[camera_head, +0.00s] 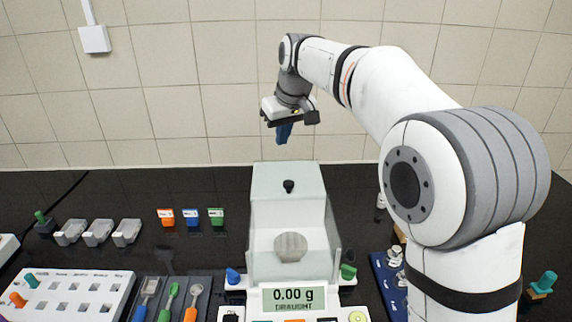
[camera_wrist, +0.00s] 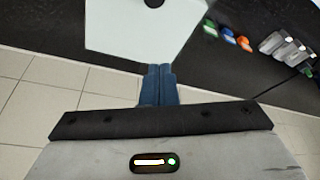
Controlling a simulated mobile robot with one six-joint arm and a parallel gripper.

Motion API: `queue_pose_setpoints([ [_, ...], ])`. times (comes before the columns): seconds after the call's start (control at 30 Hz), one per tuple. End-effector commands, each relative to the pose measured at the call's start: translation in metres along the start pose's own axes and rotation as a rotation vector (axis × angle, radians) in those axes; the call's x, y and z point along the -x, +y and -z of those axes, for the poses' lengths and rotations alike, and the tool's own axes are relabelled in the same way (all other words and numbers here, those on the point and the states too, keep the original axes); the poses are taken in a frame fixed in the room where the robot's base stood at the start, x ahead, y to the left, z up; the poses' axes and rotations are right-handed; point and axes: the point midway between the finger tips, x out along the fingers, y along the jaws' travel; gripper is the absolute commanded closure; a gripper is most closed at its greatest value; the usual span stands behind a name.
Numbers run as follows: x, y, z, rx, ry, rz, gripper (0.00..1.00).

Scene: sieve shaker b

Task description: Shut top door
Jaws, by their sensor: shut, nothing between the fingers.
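The balance's glass draft shield (camera_head: 287,215) stands at the centre of the head view, with a grey round pan (camera_head: 290,247) inside and a display reading 0.00 g. Its pale top door (camera_head: 287,171) bears a small black knob (camera_head: 289,186) and appears to cover the top; I cannot tell whether it is fully closed. In the wrist view the pale top panel (camera_wrist: 140,35) lies beyond the fingers, its knob (camera_wrist: 153,3) at the upper edge. My gripper (camera_head: 283,134) has blue fingers, shut and empty, above and behind the balance. The fingers (camera_wrist: 158,85) also show shut in the wrist view.
Orange, blue and green small boxes (camera_head: 192,217) and grey metal blocks (camera_head: 97,232) stand left of the balance. A white rack (camera_head: 68,291) and a dark tool tray (camera_head: 173,300) lie front left. A blue weight tray (camera_head: 384,275) is at right. The tiled wall is behind.

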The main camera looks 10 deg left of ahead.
Motion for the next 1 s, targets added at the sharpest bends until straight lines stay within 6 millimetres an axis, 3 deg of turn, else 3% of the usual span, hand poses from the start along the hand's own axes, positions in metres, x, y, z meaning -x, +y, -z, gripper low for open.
queue_pose_setpoints([
  [0.17,-0.017,0.003,0.000,-0.004,-0.004,0.000,1.00],
  [0.57,-0.100,0.006,-0.001,-0.010,-0.005,-0.002,1.00],
  [0.8,-0.092,0.007,-0.030,-0.013,0.000,-0.004,1.00],
  [1.0,-0.091,0.008,-0.040,-0.013,0.001,-0.004,1.00],
])
